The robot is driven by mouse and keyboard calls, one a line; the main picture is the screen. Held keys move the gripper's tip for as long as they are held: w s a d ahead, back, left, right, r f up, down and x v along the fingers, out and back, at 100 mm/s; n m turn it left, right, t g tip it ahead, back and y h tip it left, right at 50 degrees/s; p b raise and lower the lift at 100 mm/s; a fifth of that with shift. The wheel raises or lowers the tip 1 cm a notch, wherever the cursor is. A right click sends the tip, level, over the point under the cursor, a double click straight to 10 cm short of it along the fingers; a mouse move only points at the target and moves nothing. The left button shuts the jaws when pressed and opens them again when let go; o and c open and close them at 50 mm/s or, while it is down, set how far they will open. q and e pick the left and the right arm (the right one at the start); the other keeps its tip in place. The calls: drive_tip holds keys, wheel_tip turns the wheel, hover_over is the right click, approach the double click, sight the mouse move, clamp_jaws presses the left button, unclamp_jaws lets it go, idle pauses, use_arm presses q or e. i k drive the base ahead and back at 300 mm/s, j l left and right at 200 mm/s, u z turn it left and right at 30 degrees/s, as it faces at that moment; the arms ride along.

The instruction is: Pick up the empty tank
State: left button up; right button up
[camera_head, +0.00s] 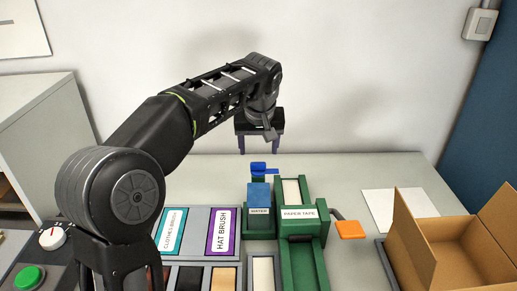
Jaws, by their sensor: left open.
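A blue tank (259,195) sits in a green holder labelled WATER (259,225) on the table; I cannot tell from here whether it is empty. A darker blue part (258,170) shows just behind and above it. My left gripper (258,148) is above the back of the table, behind the tank and apart from it. Its two fingers point down, spread open, with nothing between them. My right gripper is not in view.
A green paper tape dispenser (301,240) with an orange-ended lever (349,229) stands right of the tank. An open cardboard box (456,250) is at the right, near a white sheet (392,209). Brush trays (198,229) lie left; a control panel (40,262) is front left.

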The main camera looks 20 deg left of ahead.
sight(259, 208)
drive_tip(key=k, duration=1.5)
